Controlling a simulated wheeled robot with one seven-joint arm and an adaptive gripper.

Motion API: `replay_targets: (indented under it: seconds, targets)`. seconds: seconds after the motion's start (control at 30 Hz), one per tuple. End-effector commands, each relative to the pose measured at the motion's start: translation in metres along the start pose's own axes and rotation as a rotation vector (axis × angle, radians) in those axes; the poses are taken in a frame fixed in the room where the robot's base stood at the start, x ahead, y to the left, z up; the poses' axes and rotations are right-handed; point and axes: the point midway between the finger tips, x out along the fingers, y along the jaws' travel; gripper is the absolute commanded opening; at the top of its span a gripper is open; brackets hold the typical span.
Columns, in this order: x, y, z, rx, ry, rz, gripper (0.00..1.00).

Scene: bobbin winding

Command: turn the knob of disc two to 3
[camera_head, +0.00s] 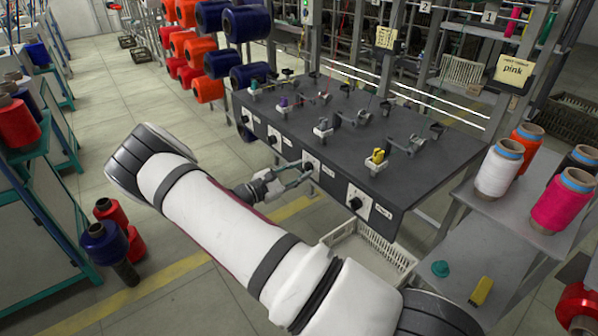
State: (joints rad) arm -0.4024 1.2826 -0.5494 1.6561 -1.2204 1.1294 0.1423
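The dark winding bench (330,110) has a row of white knob plates along its front face. The second plate from the right (314,157) has my gripper (304,170) at it, with the fingertips at or very close to its dark knob. The knob is mostly hidden by the fingers, so its setting cannot be read, nor whether the fingers are closed on it. The rightmost knob (356,203) shows in full on its plate. Two more knobs (273,139) (246,119) are further left. The small labels beside the plates are too small to read surely.
A grey side table (470,235) at right holds white, orange and pink spools, a teal piece and a yellow piece. A pale crate (375,250) is below the bench. Small winding fixtures stand on the bench top. Red and blue spools (105,240) stand on the floor at left.

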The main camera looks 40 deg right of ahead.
Motion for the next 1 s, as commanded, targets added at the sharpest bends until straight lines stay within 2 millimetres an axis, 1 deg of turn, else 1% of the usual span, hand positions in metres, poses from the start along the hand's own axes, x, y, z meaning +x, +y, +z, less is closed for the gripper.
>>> replay_targets:
  seconds: [0.17,0.4,0.6,0.8,1.0]
  targets:
    - [-0.027,0.001,-0.001,0.001,0.004,0.003,0.28]
    - [-0.076,0.001,-0.001,0.001,0.004,0.003,0.28]
    - [-0.106,0.000,-0.001,0.000,0.002,0.002,0.28]
    - [-0.117,0.000,0.000,0.000,0.001,0.001,0.28]
    - [-0.117,0.000,0.000,0.000,0.001,0.001,0.28]
